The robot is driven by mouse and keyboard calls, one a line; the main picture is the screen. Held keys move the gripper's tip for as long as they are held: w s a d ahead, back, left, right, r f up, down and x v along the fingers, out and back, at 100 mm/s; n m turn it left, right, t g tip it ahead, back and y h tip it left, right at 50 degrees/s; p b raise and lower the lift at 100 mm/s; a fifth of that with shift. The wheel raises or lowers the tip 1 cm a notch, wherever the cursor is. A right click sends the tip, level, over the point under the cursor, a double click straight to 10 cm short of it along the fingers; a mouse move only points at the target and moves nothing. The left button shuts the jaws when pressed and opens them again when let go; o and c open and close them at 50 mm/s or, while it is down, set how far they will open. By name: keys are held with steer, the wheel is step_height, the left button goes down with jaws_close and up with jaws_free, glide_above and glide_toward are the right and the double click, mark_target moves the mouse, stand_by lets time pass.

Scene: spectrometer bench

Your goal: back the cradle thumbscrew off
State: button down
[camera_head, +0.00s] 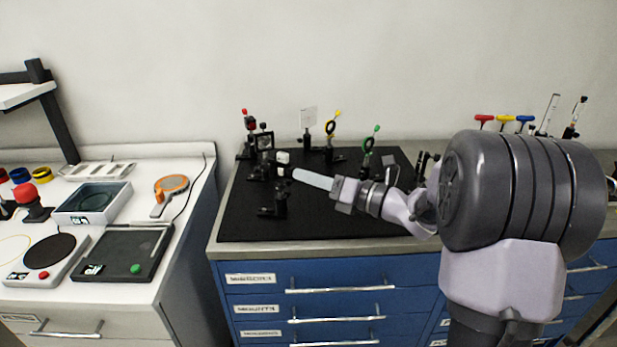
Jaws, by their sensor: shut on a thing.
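My gripper (293,173) reaches in from the right over the black optical board, its long pale jaws pointing left. The jaws are shut at a small dark part, the cradle thumbscrew (286,171), on the side of a black mount. The screw is very small here and mostly hidden by the jaw tips, so its thread and how far it sticks out cannot be told.
The black board (330,225) carries a red-topped mount (249,120), yellow-tipped (331,125) and green-tipped (368,143) ring holders, a clear plate (308,117) and a short black post (279,199). The board's front area is mostly clear. A white bench (180,262) with trays stands left.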

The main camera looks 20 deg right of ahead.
stand_by(0.4)
steer(key=c, duration=1.4)
jaws_free()
steer(key=shift+s+d, duration=0.1)
steer(key=p+v, duration=0.4)
steer(key=v, duration=1.3)
steer(key=shift+s+d+p, duration=0.1)
steer(key=shift+p, duration=0.25)
